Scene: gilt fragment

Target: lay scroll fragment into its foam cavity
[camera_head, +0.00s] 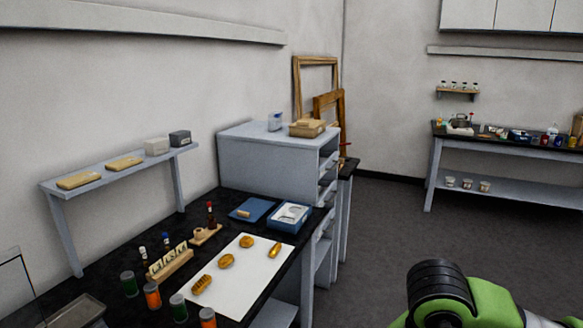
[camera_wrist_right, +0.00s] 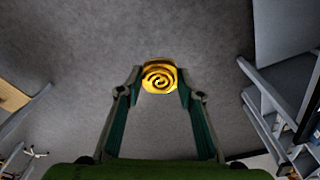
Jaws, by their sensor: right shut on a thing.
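In the right wrist view, my right gripper (camera_wrist_right: 159,85) is shut on the scroll fragment (camera_wrist_right: 158,76), a gold piece with a spiral relief. It holds the fragment at its fingertips, with grey floor behind. In the head view, part of my right arm shows at the lower right, but its fingers and the fragment are out of the picture. The blue box with a pale foam insert (camera_head: 289,217) stands on the black bench, left of that arm. Dark cavity outlines show in the foam, but their shapes are too small to tell. My left gripper is not in view.
Several gold fragments lie on a white sheet (camera_head: 238,273) in front of the box. Bottles and jars crowd the bench's left side. Open floor lies right of the bench.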

